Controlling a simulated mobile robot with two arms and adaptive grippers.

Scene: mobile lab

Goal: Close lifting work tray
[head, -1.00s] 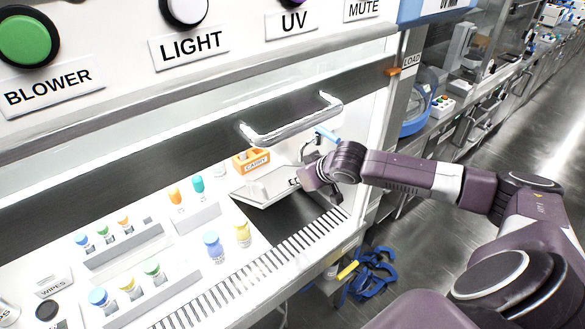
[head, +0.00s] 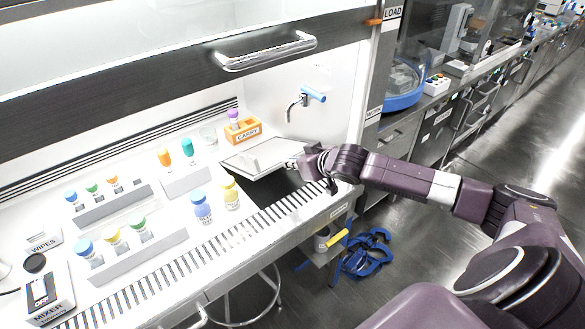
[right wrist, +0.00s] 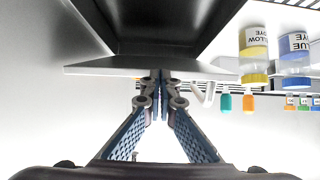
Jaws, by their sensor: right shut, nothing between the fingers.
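The lifting work tray shows as a flat pale panel (head: 262,157), raised at a tilt over a dark opening (head: 283,190) in the cabinet worktop. In the right wrist view its edge (right wrist: 110,70) crosses the picture below the dark recess (right wrist: 150,22). My right gripper (head: 295,164) is at the panel's right edge in the head view. Its fingers (right wrist: 160,78) are shut with nothing between them, their tips close to the panel's edge. I cannot tell whether they touch it. My left gripper is not in view.
A blue-handled tap (head: 307,97) and an orange CARRY rack (head: 243,132) stand behind the tray. Yellow (head: 230,194) and blue (head: 201,208) dye bottles stand left of the opening. A slotted grille (head: 240,232) runs along the front. The sash handle (head: 265,51) hangs above.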

